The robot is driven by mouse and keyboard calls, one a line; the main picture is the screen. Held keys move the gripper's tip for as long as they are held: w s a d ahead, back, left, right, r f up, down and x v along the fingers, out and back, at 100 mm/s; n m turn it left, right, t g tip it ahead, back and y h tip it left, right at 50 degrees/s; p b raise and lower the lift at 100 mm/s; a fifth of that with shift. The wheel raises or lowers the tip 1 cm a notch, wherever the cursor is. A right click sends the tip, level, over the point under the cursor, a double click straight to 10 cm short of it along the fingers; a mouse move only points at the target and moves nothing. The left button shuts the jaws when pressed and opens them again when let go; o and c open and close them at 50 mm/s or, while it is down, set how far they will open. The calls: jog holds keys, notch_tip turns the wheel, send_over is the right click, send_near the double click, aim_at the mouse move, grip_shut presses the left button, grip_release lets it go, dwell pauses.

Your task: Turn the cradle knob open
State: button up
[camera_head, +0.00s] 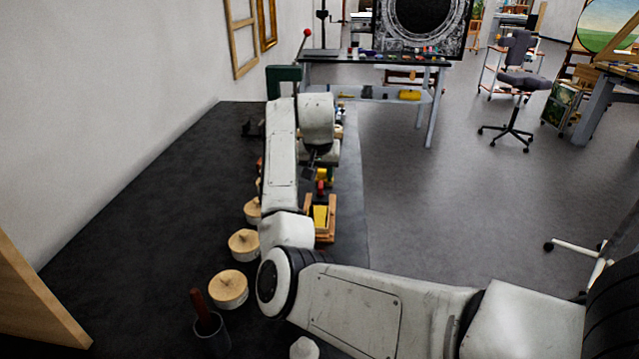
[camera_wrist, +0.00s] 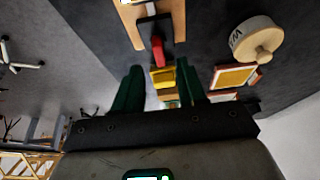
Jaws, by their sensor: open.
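A red knob or handle (camera_wrist: 157,48) on a dark mount shows in the wrist view, at the edge of a wooden cradle-like frame (camera_wrist: 131,22). What seems to be the same red part (camera_head: 320,187) shows in the head view, just beyond a wooden frame (camera_head: 331,222) with a yellow panel. My gripper (camera_wrist: 160,74) is open, its two dark green fingers apart with nothing held between them. A yellow block (camera_wrist: 162,78) shows in the gap, beyond the fingers. The red part lies ahead of the fingertips, apparently not touched. My arm hides part of the bench in the head view.
Several round wooden-lidded pots (camera_head: 229,289) line the dark bench (camera_head: 130,215) left of my arm; one labelled pot (camera_wrist: 256,40) shows in the wrist view. A framed panel (camera_wrist: 234,77) lies beside the right finger. A dark cup (camera_head: 211,333) holds a brown handle.

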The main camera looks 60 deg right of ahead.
aim_at(321, 185)
jog(key=shift+x, duration=2.25)
grip_shut()
